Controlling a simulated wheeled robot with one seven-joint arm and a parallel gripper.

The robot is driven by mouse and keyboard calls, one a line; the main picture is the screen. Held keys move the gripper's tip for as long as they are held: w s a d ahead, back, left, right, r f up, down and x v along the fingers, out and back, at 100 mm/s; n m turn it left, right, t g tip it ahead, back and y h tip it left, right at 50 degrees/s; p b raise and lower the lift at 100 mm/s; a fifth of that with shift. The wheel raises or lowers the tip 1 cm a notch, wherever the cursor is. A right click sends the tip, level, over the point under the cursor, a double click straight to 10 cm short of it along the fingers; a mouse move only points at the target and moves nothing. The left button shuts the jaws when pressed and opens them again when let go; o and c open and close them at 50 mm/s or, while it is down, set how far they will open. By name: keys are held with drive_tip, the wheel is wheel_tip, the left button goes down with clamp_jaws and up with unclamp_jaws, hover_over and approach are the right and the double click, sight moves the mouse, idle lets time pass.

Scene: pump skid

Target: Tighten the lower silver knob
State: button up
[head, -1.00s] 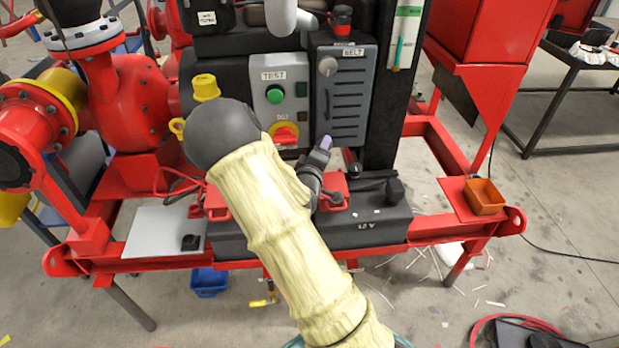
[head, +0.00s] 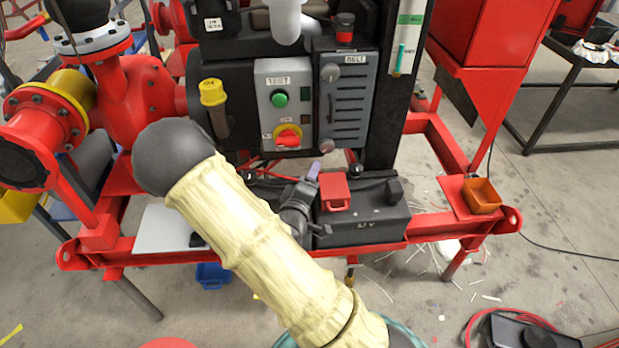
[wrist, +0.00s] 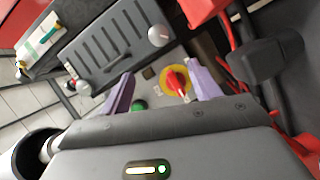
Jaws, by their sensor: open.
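The lower silver knob (head: 327,145) is at the bottom left corner of the grey slotted belt guard (head: 346,100). In the wrist view the lower knob (wrist: 158,35) shows beyond the fingers, near the guard's corner. The upper silver knob (head: 330,72) is at the guard's top left; it also shows in the wrist view (wrist: 83,87). My gripper (head: 313,170) is below the lower knob and apart from it. In the wrist view its purple fingers (wrist: 162,88) are spread and empty, with the red-and-yellow switch seen between them.
The control panel (head: 283,105) with a green button and red-and-yellow switch (head: 288,137) is left of the guard. A black battery box (head: 365,222) with a red cover (head: 335,192) lies below. An orange bin (head: 481,195) sits at right.

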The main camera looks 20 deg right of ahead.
drive_tip(key=shift+s+a+r+p, duration=0.15)
drive_tip(key=shift+r+p, duration=0.1)
drive_tip(key=shift+p, duration=0.65)
drive_tip(key=shift+s+a+f+p, duration=0.1)
drive_tip(key=shift+s+p, duration=0.35)
drive_tip(key=shift+p, duration=0.95)
drive_tip(key=shift+s+a+f+p, duration=0.1)
drive_tip(key=shift+s+p, duration=0.3)
drive_tip(key=shift+p, duration=0.95)
drive_tip(key=shift+f, duration=0.1)
